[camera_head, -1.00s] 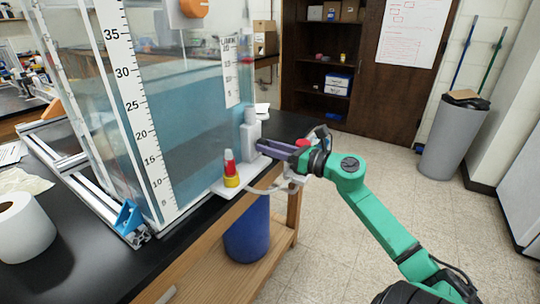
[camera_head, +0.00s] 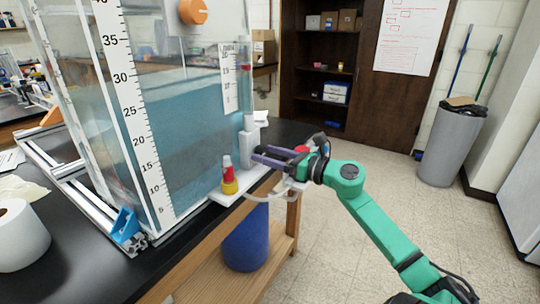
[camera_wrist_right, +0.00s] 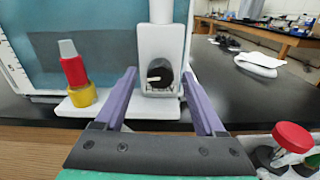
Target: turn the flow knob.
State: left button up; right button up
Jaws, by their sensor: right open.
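A black round knob (camera_wrist_right: 159,76) with a pale pointer mark sits on the front of a white upright housing (camera_wrist_right: 162,45) in the right wrist view. The housing (camera_head: 249,139) also shows in the head view, at the tank's right corner; there its knob is not clearly seen. My right gripper (camera_wrist_right: 159,84) is open, its two purple fingers to the left and right of the knob with visible gaps. In the head view the right gripper (camera_head: 262,155) reaches in from the right, its fingertips close to the housing. My left gripper is not in view.
A red and yellow fitting (camera_head: 229,176) stands left of the housing on a white ledge. The water tank (camera_head: 185,110) with scales rises behind, with an orange knob (camera_head: 193,11) high up. A red-topped handle (camera_wrist_right: 292,137) is at the lower right. A blue bin (camera_head: 246,240) stands below.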

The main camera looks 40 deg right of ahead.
jog(key=b+v, duration=0.2)
jog(key=v, duration=1.2)
jog(key=shift+s, duration=0.3)
dwell(6.3)
